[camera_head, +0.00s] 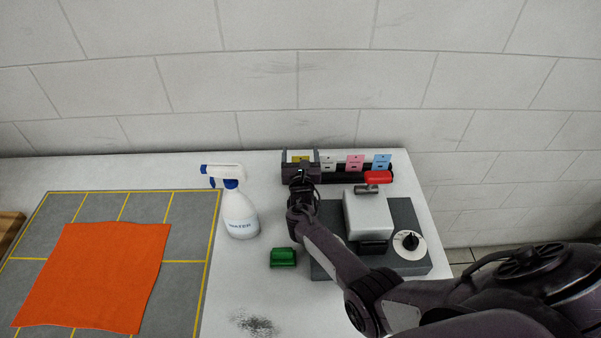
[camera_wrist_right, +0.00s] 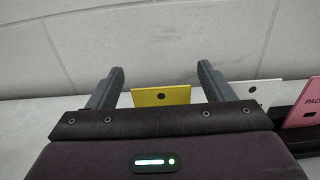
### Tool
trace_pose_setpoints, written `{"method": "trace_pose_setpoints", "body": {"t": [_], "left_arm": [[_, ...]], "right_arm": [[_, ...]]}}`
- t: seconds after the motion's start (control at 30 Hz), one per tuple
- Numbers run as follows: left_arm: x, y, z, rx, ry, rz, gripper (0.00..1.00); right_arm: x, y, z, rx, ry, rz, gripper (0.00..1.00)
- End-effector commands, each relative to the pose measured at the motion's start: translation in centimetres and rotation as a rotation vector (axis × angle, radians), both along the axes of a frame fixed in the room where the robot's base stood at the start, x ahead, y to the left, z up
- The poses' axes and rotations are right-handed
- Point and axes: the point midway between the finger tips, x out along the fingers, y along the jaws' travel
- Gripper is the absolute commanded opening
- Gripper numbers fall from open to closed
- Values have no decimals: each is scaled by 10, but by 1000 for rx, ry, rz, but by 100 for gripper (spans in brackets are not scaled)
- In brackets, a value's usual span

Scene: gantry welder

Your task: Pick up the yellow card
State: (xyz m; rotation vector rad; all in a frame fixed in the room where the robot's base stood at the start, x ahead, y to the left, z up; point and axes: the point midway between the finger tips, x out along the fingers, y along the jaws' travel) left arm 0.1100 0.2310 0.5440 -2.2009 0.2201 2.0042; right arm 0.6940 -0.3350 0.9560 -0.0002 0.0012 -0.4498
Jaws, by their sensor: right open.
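The yellow card (camera_wrist_right: 161,96) stands in the black card rack, between the two open fingers of my right gripper (camera_wrist_right: 161,85) in the right wrist view. No contact with the fingers shows. In the head view only a strip of the yellow card (camera_head: 300,157) shows above my right gripper (camera_head: 300,158), which covers the left end of the rack (camera_head: 337,172). A white card (camera_head: 328,161), a pink card (camera_head: 355,161) and a blue card (camera_head: 382,161) stand to the right in the same rack. My left gripper is not in view.
A grey machine with a white block (camera_head: 367,214), red-handled lever (camera_head: 377,177) and dial (camera_head: 409,241) sits beneath my right arm. A tiled wall is behind.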

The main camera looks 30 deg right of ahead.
Motion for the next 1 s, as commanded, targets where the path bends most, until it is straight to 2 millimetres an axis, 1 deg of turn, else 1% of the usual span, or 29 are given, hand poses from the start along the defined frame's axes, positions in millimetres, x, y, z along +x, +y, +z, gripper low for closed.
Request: {"method": "trace_pose_setpoints", "body": {"t": [0.03,0.07,0.33,0.7,1.0], "left_arm": [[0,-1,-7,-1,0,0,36],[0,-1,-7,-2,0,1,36],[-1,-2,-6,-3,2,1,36],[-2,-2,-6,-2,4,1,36],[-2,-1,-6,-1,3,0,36]], "right_arm": [[4,-2,-3,0,-1,0,75],[5,-3,-2,1,0,-1,75],[7,-4,1,0,0,0,75],[7,-4,1,0,0,0,27],[7,-4,1,0,0,0,27]]}}
